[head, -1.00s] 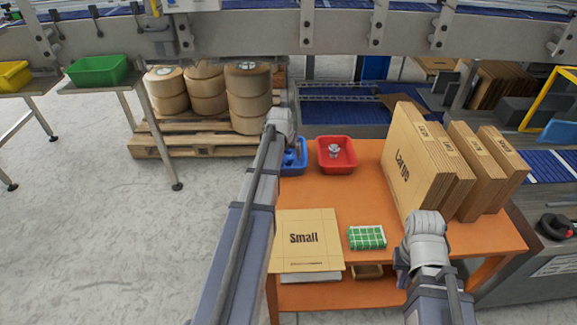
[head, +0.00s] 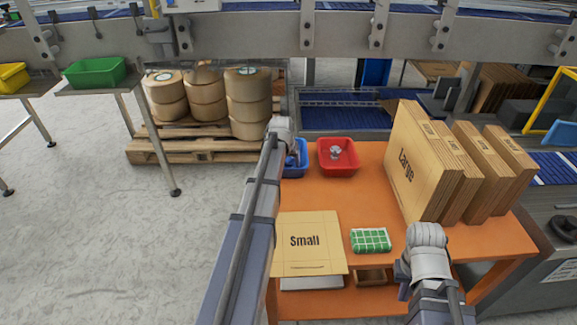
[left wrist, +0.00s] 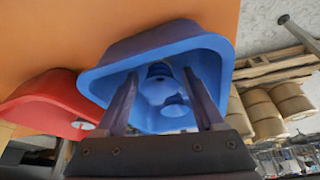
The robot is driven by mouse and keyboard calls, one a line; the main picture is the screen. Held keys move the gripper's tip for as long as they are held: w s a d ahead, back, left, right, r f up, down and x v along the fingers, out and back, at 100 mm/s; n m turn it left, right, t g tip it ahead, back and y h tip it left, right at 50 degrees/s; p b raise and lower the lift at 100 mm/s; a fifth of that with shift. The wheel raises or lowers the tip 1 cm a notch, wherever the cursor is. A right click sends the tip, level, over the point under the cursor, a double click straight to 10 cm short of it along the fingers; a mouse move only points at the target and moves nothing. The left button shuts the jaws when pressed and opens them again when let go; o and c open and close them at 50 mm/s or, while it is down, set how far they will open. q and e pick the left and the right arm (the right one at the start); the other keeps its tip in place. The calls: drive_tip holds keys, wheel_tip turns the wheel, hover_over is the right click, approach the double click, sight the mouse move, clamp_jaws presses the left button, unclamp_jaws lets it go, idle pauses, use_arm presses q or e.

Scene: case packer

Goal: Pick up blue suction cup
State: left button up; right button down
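A blue suction cup (left wrist: 174,108) lies inside the blue bin (left wrist: 210,42), seen in the left wrist view between my fingers. The blue bin (head: 303,157) stands at the back left corner of the orange table in the head view, partly hidden by my left arm. My left gripper (left wrist: 159,74) is open, its two fingers apart and reaching over the bin's opening. I cannot tell whether they touch the cup. My right gripper (head: 402,278) is at the table's front right; its fingers are mostly hidden behind the wrist.
A red bin (head: 324,168) holding a grey-white part stands right beside the blue bin. A flat "Small" carton (head: 305,240) and a green-white pack (head: 370,240) lie in front. Upright "Large" cartons (head: 415,165) fill the right side. The table's middle is clear.

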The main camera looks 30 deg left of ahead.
sight(288, 161)
use_arm(q)
clamp_jaws()
idle(0.3)
drive_tip(key=shift+r, duration=0.1)
wheel_tip(288, 161, up, 10)
drive_tip(key=p, duration=1)
